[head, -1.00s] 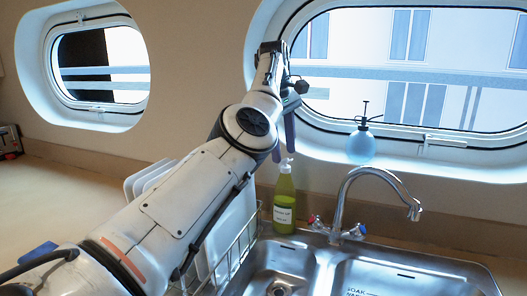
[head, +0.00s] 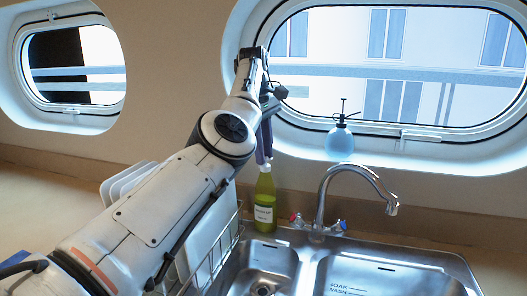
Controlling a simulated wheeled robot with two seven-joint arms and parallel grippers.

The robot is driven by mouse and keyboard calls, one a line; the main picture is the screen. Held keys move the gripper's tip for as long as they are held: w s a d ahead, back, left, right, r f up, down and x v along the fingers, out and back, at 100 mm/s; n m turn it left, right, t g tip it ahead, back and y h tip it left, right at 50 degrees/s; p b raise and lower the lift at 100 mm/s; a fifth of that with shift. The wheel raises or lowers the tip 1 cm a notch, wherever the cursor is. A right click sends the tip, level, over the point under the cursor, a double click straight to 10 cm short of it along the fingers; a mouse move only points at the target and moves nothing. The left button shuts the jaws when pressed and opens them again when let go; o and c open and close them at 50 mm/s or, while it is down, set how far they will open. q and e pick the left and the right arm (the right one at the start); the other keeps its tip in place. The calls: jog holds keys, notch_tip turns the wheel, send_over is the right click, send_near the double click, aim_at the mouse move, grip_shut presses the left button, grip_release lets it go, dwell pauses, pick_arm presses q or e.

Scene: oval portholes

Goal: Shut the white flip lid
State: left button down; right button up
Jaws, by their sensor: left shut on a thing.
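The white flip lid (head: 265,168) is a small pale cap on top of the green washing-up bottle (head: 264,202), which stands upright behind the sink's left end. My left gripper (head: 264,155) reaches down from above, its dark purple fingers close together right at the lid. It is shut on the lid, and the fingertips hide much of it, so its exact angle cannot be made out. My right gripper is not in view.
A curved tap (head: 348,172) with red and blue knobs stands right of the bottle. A rack (head: 222,250) with white plates is at left, partly behind my arm. A blue spray bottle (head: 339,145) stands on the porthole ledge.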

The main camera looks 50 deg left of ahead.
pick_arm(q)
jog(key=shift+d, duration=0.1)
jog(key=shift+w+d+f+g+y, duration=0.15)
jog(key=shift+d+f+g+y, duration=0.2)
jog(key=shift+y, duration=0.45)
jog(key=shift+w+d+g+y, duration=0.15)
jog(key=shift+g+y, duration=0.3)
jog(key=shift+y, duration=0.35)
jog(key=shift+w+d+f+g+y, duration=0.1)
jog(key=shift+d+f+g+y, duration=0.25)
jog(key=shift+y, duration=0.45)
jog(key=shift+r, duration=0.15)
jog(key=c, duration=1.5)
grip_release()
jog(key=shift+a, duration=0.1)
jog(key=shift+c, duration=0.2)
